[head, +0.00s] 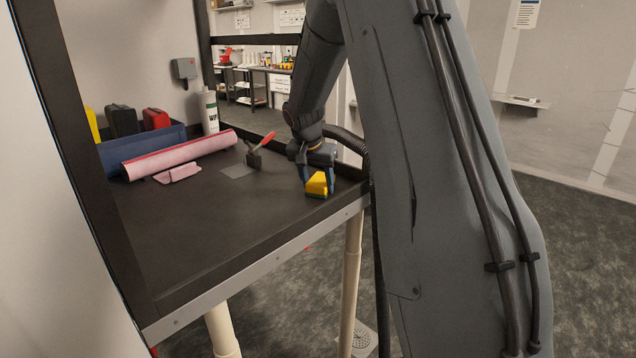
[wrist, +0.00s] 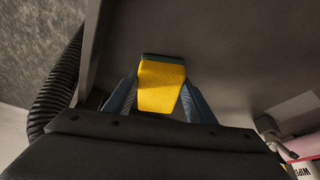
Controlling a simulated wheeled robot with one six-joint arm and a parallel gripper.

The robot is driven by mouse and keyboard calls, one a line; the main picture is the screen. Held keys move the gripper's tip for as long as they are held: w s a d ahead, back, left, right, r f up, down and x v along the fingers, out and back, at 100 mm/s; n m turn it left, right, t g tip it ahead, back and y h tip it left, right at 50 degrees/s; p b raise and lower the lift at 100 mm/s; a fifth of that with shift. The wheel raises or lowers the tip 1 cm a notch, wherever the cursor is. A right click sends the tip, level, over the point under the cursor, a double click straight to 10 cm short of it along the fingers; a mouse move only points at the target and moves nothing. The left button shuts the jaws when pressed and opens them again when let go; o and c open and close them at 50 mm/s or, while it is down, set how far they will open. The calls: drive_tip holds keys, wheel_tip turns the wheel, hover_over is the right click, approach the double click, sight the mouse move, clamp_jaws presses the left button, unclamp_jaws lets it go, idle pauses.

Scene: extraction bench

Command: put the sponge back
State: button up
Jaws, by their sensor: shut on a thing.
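The yellow sponge (head: 317,185) with a dark green layer is near the right end of the dark bench top (head: 210,235). My gripper (head: 318,178) is shut on it, with a blue finger on either side. In the wrist view the sponge (wrist: 162,86) sits between the two blue fingers of my gripper (wrist: 158,98), its green edge at the far end. The sponge is at or just above the bench surface; I cannot tell whether it touches. A flat grey patch (head: 238,171) lies on the bench to the left of the sponge.
A red-handled tool (head: 262,143) stands left of my gripper. A pink roll (head: 180,154), a pink cloth (head: 178,173), a blue bin (head: 145,145) and a white bottle (head: 209,112) are farther left. The bench's front edge (head: 270,262) is close; the front middle is clear.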

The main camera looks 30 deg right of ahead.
drive_tip(key=shift+f, duration=0.15)
drive_tip(key=o, duration=1)
drive_tip(key=shift+r, duration=0.35)
drive_tip(key=b+v, duration=0.3)
drive_tip(key=v, duration=0.8)
drive_tip(key=shift+s+a+r, duration=0.1)
drive_tip(key=shift+r, duration=0.2)
